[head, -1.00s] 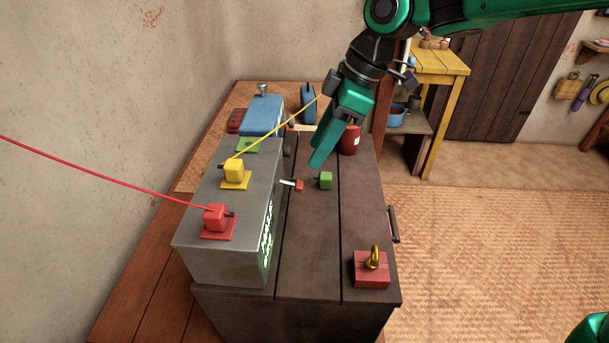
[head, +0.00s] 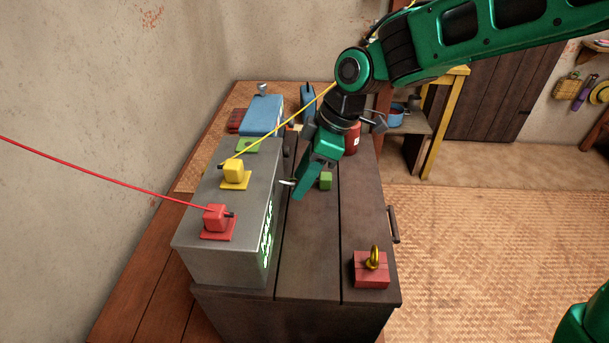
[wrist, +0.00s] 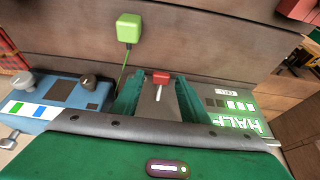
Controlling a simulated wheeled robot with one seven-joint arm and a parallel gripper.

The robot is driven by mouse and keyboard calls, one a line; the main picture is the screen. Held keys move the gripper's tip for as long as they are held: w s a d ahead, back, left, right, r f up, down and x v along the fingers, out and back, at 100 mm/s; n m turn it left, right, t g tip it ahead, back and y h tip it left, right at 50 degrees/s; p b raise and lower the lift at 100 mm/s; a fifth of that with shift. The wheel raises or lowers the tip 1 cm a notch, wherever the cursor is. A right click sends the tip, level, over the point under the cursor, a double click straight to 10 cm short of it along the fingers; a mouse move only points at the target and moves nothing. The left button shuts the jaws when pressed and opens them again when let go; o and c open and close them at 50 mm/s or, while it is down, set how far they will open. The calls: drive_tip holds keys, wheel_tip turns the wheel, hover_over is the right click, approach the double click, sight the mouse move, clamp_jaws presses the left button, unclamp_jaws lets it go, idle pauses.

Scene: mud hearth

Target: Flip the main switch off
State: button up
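The main switch is a lever on the front side of the grey box (head: 210,262), with a white stem (head: 287,182) and a red knob. In the head view my gripper (head: 298,190) hides the red knob. In the wrist view the red knob (wrist: 160,77) and pale stem lie between my two green fingers (wrist: 157,84), with a gap on each side. My gripper is open around the lever and holds nothing. The lever sticks out from the box toward the dark chest top. A lit "HALF" display (wrist: 238,121) shows beside it.
A yellow plug (head: 234,172) and a red plug (head: 215,217) with cables sit on the box. A red block with a brass ring (head: 371,269) is at the near right. A blue device (head: 262,115) stands behind.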

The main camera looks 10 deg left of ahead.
clamp_jaws()
drive_tip(key=shift+d+f+y, duration=0.15)
drive_tip(key=shift+y, duration=0.15)
drive_tip(key=shift+f+y, duration=0.25)
drive_tip(key=shift+y, duration=0.45)
drive_tip(key=shift+o, duration=0.6)
unclamp_jaws()
drive_tip(key=v, duration=1)
drive_tip(key=shift+w+d+r, duration=0.15)
drive_tip(key=shift+d+r, duration=0.05)
drive_tip(key=shift+r, duration=0.1)
